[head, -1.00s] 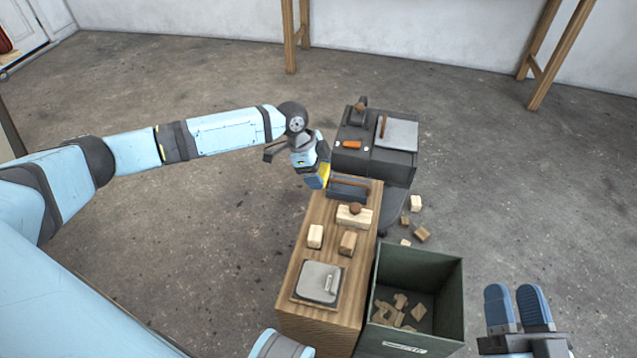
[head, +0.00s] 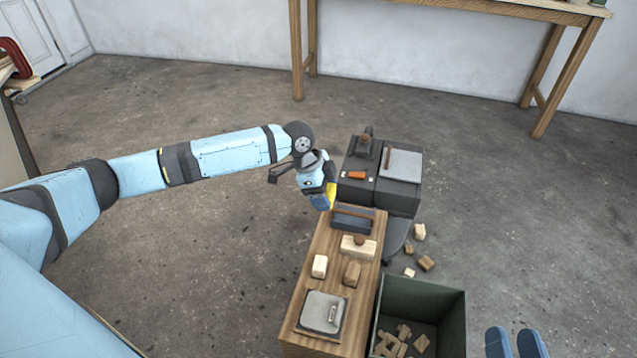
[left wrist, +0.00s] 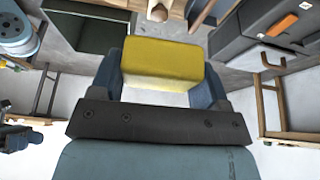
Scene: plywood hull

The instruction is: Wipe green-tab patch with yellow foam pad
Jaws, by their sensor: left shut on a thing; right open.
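The yellow foam pad (head: 331,194) is in my left gripper (head: 322,200), just beyond the far left corner of the wooden bench top (head: 324,237). In the left wrist view the pad (left wrist: 162,63) spans between the two blue fingers of my left gripper (left wrist: 160,82), which are shut on it. The pad is clear of the bench top, as far as I can tell. My right gripper (head: 515,343) is open and empty at the bottom right edge, partly cut off. I cannot make out a green-tab patch in either view.
A dark machine with an orange tab (head: 356,175) stands beyond the bench. The bench holds a dark tray (head: 351,223), wooden blocks (head: 319,266) and a grey metal plate (head: 323,312). A green bin (head: 432,290) of offcuts stands right. Loose blocks (head: 426,263) lie on the floor.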

